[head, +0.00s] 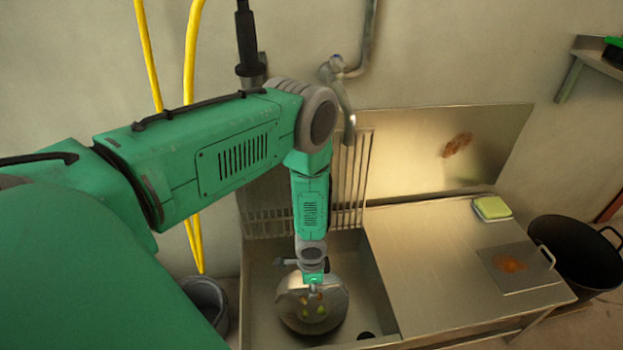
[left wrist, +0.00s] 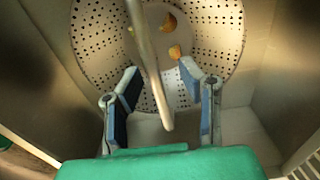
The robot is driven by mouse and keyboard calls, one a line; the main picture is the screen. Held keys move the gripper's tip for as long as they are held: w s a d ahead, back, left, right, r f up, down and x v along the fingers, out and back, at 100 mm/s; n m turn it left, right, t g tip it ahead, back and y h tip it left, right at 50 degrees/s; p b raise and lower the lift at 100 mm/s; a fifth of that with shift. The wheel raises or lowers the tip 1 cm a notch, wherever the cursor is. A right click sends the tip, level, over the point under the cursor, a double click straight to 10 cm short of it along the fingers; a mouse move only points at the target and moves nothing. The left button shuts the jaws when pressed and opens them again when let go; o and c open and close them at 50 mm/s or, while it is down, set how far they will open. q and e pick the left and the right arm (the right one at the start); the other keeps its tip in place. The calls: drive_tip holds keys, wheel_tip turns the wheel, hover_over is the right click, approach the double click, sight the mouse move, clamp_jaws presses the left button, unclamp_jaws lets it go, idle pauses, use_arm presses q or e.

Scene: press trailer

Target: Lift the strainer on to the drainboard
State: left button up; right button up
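The strainer (head: 333,315) is a round, perforated metal bowl sitting in the sink basin (head: 262,290), with a few food scraps in it. In the left wrist view the strainer (left wrist: 218,35) fills the top, and its thin metal handle (left wrist: 150,70) runs down the middle. My left gripper (head: 313,290) is over the strainer. In the left wrist view my left gripper (left wrist: 160,80) has its two blue-padded fingers apart, one on each side of the handle, with gaps showing. The drainboard (head: 425,245) is the flat metal surface right of the basin. My right gripper is out of view.
A green and yellow sponge (head: 492,208) and a stained metal plate with a handle (head: 500,270) lie on the drainboard. A black pot (head: 570,250) stands to the right. A slatted rack (head: 352,185) and tap (head: 345,100) are behind the sink. The drainboard's left part is clear.

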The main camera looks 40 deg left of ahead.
use_arm(q)
drive_tip(key=shift+d+r, duration=0.15)
drive_tip(key=shift+d, duration=0.25)
drive_tip(key=shift+c, duration=0.4)
drive_tip(key=c, duration=0.7)
drive_tip(key=shift+a, duration=0.2)
